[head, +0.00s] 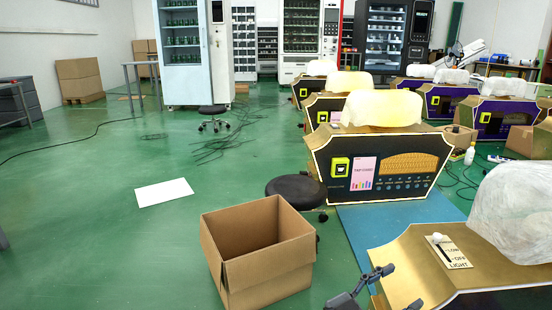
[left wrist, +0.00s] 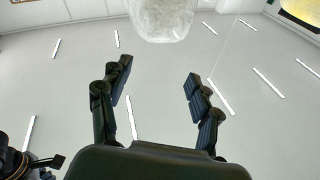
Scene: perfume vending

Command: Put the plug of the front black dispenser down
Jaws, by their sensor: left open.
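A black dispenser with gold trim (head: 375,165) stands right of centre in the head view, with a yellowish wrapped top (head: 382,110). A nearer gold-topped dispenser (head: 400,265) fills the lower right, its front mostly out of view. I cannot make out a plug in either view. My left gripper (head: 398,287) is at the bottom edge, in front of the nearer dispenser's gold top. In the left wrist view its two fingers (left wrist: 158,80) are spread apart with nothing between them. My right gripper is not in view.
A clear plastic-wrapped top (head: 515,205) sits on the nearest dispenser, beside a light switch plate (head: 449,251). An open cardboard box (head: 258,280) and a black stool (head: 297,190) stand left of the dispensers. Cables (head: 215,148) lie on the green floor, which is mostly clear at left.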

